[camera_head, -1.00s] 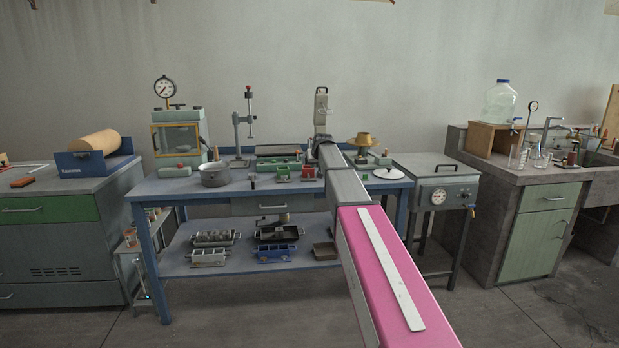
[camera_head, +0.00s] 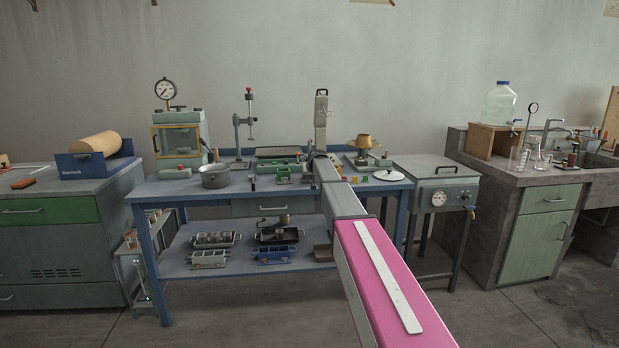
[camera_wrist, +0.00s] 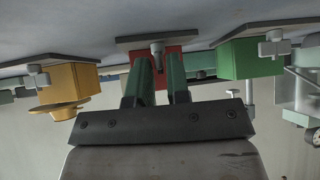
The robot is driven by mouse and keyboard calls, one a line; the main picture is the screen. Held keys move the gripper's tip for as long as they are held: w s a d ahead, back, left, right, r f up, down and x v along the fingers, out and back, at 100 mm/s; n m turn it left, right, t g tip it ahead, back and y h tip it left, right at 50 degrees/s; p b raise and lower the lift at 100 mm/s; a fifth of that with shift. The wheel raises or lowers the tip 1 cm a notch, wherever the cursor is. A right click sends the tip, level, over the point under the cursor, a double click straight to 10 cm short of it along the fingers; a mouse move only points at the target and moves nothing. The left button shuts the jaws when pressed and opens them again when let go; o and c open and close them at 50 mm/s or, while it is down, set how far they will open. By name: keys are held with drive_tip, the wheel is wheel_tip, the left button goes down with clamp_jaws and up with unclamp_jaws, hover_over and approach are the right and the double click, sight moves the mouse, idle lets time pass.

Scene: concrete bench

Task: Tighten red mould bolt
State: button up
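The wrist view is upside down. In it a red mould (camera_wrist: 172,76) on a dark base plate has a grey bolt (camera_wrist: 157,48) at its near side. My gripper (camera_wrist: 157,66) points at it with two green fingers apart, one on each side of the bolt in the picture. I see a gap beside the bolt; whether the tips reach it I cannot tell. A yellow mould (camera_wrist: 75,78) with its own bolt is to the left, a green mould (camera_wrist: 245,58) with a bolt to the right. In the head view my arm hides the red mould and gripper.
The blue bench (camera_head: 200,188) holds a pot (camera_head: 214,176), a press with a gauge (camera_head: 180,135), a stand (camera_head: 243,125) and a brass bowl (camera_head: 362,142). A lower shelf holds trays.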

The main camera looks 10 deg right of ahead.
clamp_jaws()
drive_tip(key=shift+a+m, duration=0.1)
drive_tip(key=shift+m, duration=0.2)
drive_tip(key=m+h, duration=0.2)
drive_tip(key=m, duration=0.1)
drive_tip(key=m+h, duration=0.1)
drive_tip(key=shift+w+a+h, duration=0.1)
drive_tip(key=shift+a+h, duration=0.2)
drive_tip(key=shift+h, duration=0.1)
drive_tip(key=shift+w+a+m+g+h, duration=0.15)
drive_tip(key=shift+m+g+h, duration=0.65)
drive_tip(key=shift+m+h, duration=0.85)
drive_tip(key=shift+m+y, duration=0.25)
drive_tip(key=shift+m, duration=0.3)
unclamp_jaws()
